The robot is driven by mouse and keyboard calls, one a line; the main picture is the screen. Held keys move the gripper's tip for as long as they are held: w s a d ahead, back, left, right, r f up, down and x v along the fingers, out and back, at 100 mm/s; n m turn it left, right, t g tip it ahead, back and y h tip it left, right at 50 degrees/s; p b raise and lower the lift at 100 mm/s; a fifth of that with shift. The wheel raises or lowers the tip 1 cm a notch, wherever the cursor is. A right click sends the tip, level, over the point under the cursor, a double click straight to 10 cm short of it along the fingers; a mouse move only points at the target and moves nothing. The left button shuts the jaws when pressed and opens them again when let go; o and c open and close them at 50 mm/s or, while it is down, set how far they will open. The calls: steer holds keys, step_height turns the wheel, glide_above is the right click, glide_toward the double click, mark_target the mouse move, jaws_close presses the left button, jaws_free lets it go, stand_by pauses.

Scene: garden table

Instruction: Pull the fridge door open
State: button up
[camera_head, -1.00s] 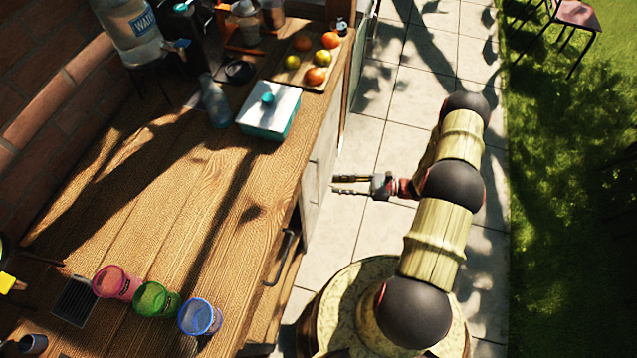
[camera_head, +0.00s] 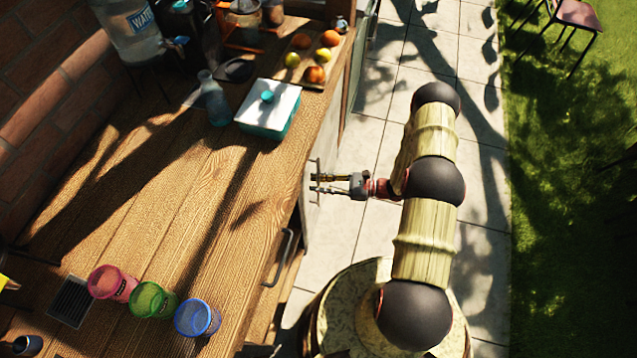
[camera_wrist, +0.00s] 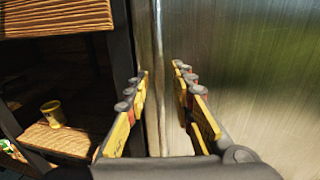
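The fridge door (camera_wrist: 250,70) is a brushed metal panel filling the right of the wrist view. It looks shut. Its handle (camera_wrist: 157,50) is a slim upright metal bar near the door's left edge. My gripper (camera_wrist: 162,82) is open, with one yellow-and-black finger on each side of the bar. Gaps show between the fingers and the bar, so it is not gripped. In the head view, my gripper (camera_head: 314,183) reaches left from the arm to the handle at the counter's front; the door is mostly hidden under the worktop edge there.
Left of the door is an open shelf compartment with a yellow cup (camera_wrist: 53,113). The wooden worktop (camera_head: 190,210) carries cups, a teal box (camera_head: 266,122) and a fruit tray. Another curved handle (camera_head: 281,257) sits nearer. Paving (camera_head: 400,130) beside the counter is clear.

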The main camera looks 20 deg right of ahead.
steer(key=shift+c, duration=1.1)
steer(key=c, duration=0.4)
jaws_close()
